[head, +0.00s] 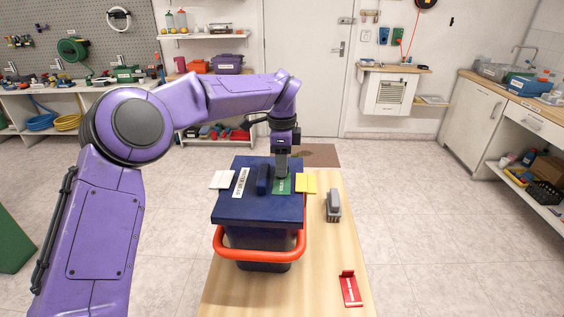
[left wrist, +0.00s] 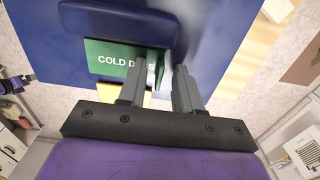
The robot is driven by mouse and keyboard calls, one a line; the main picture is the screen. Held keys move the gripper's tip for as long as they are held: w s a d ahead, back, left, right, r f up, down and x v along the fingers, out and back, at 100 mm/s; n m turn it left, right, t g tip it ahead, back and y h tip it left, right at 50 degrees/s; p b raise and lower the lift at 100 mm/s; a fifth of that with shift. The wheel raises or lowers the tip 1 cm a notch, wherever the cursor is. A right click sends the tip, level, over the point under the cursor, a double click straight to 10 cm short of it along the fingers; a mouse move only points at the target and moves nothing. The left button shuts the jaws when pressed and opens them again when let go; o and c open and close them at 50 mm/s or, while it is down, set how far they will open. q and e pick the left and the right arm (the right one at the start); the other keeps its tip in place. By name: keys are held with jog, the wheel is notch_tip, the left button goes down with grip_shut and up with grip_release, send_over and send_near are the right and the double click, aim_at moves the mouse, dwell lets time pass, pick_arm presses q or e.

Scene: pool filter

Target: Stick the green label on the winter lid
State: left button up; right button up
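The green label (head: 283,187) lies on the dark blue lid (head: 235,208) of a bin, right of the lid's raised blue grip (head: 263,179). In the left wrist view the label (left wrist: 107,58) shows white lettering, "COLD D…S", partly covered by a finger. A small green upright part (left wrist: 160,68) shows between the fingertips. My left gripper (head: 282,172) points down at the label; in the left wrist view its two grey fingers (left wrist: 165,78) stand apart, with a gap between them. I cannot tell whether a finger touches the label. My right gripper is not in view.
A white label (head: 222,180) and a yellow label (head: 306,183) lie at the lid's sides; a white lettered strip (head: 241,182) is on it. An orange handle (head: 260,254) circles the bin. A grey tool (head: 333,205) and a red holder (head: 350,288) stand on the wooden table (head: 318,270).

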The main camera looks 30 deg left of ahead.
pick_arm(q)
notch_tip(320, 180, up, 11)
jog(key=shift+f, duration=0.2)
dwell(0.3)
dwell(0.3)
